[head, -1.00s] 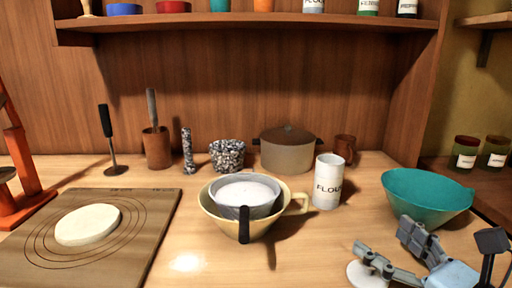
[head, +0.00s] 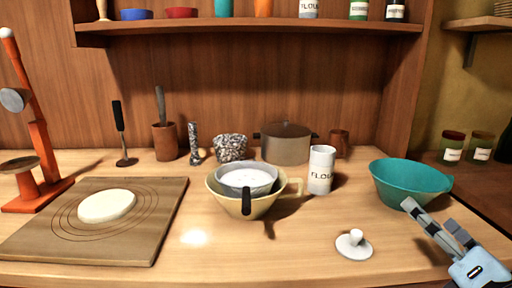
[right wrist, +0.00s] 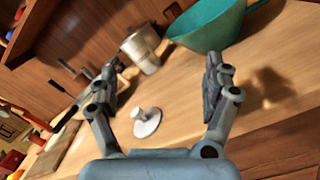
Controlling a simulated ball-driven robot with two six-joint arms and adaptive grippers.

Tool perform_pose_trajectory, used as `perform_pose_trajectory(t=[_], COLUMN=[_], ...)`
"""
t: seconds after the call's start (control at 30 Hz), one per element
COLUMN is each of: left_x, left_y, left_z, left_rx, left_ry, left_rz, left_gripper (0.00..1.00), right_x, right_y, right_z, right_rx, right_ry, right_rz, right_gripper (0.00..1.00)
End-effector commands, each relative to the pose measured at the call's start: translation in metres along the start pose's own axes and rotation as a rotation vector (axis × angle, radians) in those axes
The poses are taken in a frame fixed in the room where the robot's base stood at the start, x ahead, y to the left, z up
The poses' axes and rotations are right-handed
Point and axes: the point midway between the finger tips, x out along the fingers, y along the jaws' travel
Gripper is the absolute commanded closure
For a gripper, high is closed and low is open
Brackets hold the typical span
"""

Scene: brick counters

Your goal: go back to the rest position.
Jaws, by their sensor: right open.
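My right gripper (head: 432,226) is at the lower right of the head view, above the counter in front of the teal bowl. In the right wrist view its two fingers (right wrist: 161,88) are spread wide with nothing between them. A small white lid with a knob (head: 354,244) lies on the counter to the left of the gripper, apart from it; it also shows in the right wrist view (right wrist: 147,122). My left gripper is not in the head view.
The teal bowl (head: 408,187) stands close behind the right gripper. A flour canister (head: 320,170), a yellow bowl (head: 228,204) holding a grey sieve (head: 246,177) and a board (head: 160,232) with flat dough (head: 107,206) stand further left. The counter front is clear.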

Motion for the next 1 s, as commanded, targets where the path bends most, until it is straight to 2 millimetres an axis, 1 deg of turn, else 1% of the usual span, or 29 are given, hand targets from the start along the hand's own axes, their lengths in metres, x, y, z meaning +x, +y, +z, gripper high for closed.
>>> perform_pose_trajectory(t=[0.1,0.17,0.23,0.27,0.33,0.4,0.43,0.5,0.57,0.7,0.8,0.93,0.97,1.0], left_x=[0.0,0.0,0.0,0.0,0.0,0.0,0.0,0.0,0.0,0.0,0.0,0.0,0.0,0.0], left_y=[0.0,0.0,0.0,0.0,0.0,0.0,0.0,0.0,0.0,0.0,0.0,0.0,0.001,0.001], left_z=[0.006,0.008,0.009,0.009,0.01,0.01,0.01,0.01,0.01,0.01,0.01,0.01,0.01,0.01], left_rx=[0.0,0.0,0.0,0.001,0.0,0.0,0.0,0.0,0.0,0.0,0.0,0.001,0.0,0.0], left_ry=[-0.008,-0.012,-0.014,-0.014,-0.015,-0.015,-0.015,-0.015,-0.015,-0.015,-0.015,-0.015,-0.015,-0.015], left_rz=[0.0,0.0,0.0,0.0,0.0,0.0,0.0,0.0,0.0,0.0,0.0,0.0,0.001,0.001], left_gripper=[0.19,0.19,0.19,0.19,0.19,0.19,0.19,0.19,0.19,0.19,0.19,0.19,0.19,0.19], right_x=[-0.009,-0.017,-0.029,-0.036,-0.056,-0.079,-0.089,-0.111,-0.129,-0.168,-0.194,-0.228,-0.228,-0.225], right_y=[-0.02,-0.033,-0.05,-0.058,-0.075,-0.087,-0.09,-0.092,-0.091,-0.081,-0.068,-0.048,-0.053,-0.062], right_z=[0.015,0.021,0.023,0.022,0.015,0.001,-0.006,-0.022,-0.035,-0.062,-0.077,-0.093,-0.1,-0.11], right_rx=[0.256,0.41,0.615,0.712,0.956,1.189,1.278,1.451,1.571,1.779,1.883,1.973,1.973,1.967], right_ry=[-0.064,-0.1,-0.147,-0.169,-0.224,-0.278,-0.298,-0.342,-0.374,-0.439,-0.481,-0.534,-0.541,-0.545], right_rz=[-0.133,-0.214,-0.323,-0.376,-0.517,-0.666,-0.728,-0.863,-0.971,-1.206,-1.367,-1.576,-1.591,-1.591], right_gripper=[0.16,0.16,0.16,0.16,0.16,0.16,0.16,0.16,0.16,0.16,0.16,0.16,0.16,0.16])
